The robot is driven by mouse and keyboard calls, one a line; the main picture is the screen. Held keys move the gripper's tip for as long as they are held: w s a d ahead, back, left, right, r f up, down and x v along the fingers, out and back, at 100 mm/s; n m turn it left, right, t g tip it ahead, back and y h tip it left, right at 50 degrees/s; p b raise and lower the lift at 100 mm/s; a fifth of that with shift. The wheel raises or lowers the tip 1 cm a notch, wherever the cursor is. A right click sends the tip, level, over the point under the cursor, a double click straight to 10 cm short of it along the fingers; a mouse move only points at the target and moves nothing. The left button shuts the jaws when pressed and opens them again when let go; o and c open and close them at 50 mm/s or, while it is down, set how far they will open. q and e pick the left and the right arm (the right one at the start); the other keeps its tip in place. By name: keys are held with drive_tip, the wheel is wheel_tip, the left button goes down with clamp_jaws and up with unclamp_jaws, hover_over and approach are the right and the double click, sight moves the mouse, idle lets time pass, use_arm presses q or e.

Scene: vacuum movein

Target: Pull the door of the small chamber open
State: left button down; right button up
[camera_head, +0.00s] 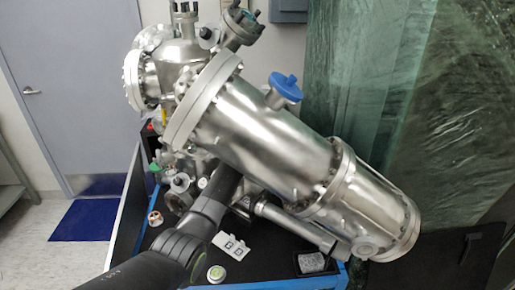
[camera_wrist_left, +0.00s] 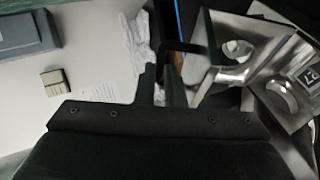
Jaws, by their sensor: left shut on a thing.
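The big steel vacuum chamber (camera_head: 265,125) lies tilted across the head view, on a dark stand. My left arm comes in from the lower left and reaches under its long tube, which hides the left gripper there. In the left wrist view my left gripper (camera_wrist_left: 163,72) has its fingers close together, shut on a thin black bent handle (camera_wrist_left: 185,47). The handle reaches right towards shiny metal parts (camera_wrist_left: 235,60) with round fittings. Which of these is the small chamber's door is hard to tell, and no open gap shows. My right gripper is out of view.
A blue knob (camera_head: 286,86) sticks up from the tube. A white two-button panel (camera_head: 231,247), a small green-topped round object (camera_head: 216,273) and a grey block (camera_head: 312,262) are on the dark stand top (camera_head: 262,268). Greenish sheeting (camera_head: 365,80) hangs at the right.

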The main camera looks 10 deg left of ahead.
use_arm(q)
drive_tip(key=c, duration=1.5)
unclamp_jaws()
drive_tip(key=shift+w+r, duration=0.25)
drive_tip(key=shift+r, duration=0.85)
drive_tip(key=shift+s+a, duration=0.1)
drive_tip(key=shift+s+f, duration=0.2)
drive_tip(key=shift+f, duration=0.2)
drive_tip(key=shift+f, duration=0.1)
